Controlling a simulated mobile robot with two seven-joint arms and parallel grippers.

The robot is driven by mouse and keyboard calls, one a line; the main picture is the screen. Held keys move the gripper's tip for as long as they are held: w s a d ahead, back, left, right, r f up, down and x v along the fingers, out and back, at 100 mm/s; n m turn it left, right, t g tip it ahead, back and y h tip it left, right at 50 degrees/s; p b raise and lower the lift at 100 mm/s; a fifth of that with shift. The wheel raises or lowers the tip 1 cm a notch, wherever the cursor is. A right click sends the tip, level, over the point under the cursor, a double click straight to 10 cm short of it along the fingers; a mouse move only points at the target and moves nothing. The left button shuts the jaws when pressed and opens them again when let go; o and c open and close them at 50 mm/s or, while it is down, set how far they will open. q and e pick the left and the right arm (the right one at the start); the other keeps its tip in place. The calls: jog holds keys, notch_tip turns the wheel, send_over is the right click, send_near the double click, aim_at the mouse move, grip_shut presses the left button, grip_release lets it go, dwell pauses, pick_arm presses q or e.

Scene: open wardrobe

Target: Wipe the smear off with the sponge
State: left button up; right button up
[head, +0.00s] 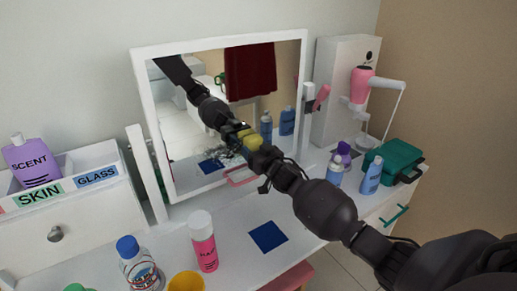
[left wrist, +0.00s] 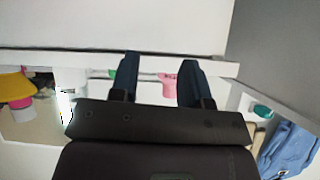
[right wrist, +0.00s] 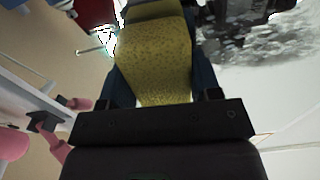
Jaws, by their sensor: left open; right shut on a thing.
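The yellow sponge (right wrist: 155,60) is held between the fingers of my right gripper (right wrist: 150,85); it shows in the head view (head: 250,139) in front of the tilting mirror (head: 183,125). Its reflection meets it closely, so it is at or very near the glass; I cannot tell if it touches. The grey, speckled smear (right wrist: 262,45) is on the mirror to the right of the sponge in the right wrist view. In the head view, the smear (head: 229,157) shows low and left of the sponge, partly hidden by my arm. My left gripper (left wrist: 158,75) is open and empty.
On the white tabletop stand a pink-and-white bottle (head: 204,245), a blue-capped bottle (head: 138,265) and a yellow cup (head: 187,281). A blue square (head: 268,236) lies flat. Blue bottles (head: 371,176) and a teal case (head: 396,160) stand right. A purple bottle (head: 33,162) sits left.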

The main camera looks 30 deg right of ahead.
aim_at(237, 148)
jog(key=shift+s+a+p, duration=0.2)
jog(key=shift+a+p, duration=0.45)
jog(key=shift+a, duration=7.85)
jog(key=shift+s+a+r, duration=0.1)
jog(key=shift+r, duration=0.1)
jog(key=shift+d+p, duration=1.05)
jog(key=shift+d, duration=2.5)
jog(key=shift+w+d+f, duration=0.1)
jog(key=shift+w+d, duration=0.1)
jog(key=shift+d, duration=0.65)
jog(key=shift+d+p, duration=0.4)
jog(key=shift+d, duration=3.9)
pick_arm(q)
notch_tip(237, 148, up, 7)
jog(key=w, duration=0.1)
jog(key=shift+w+f+t, duration=0.2)
jog(key=shift+w+t, duration=0.05)
jog(key=shift+t, duration=0.15)
pick_arm(e)
jog(key=d, duration=0.3)
jog(key=shift+w+d, duration=0.15)
jog(key=shift+d, duration=0.05)
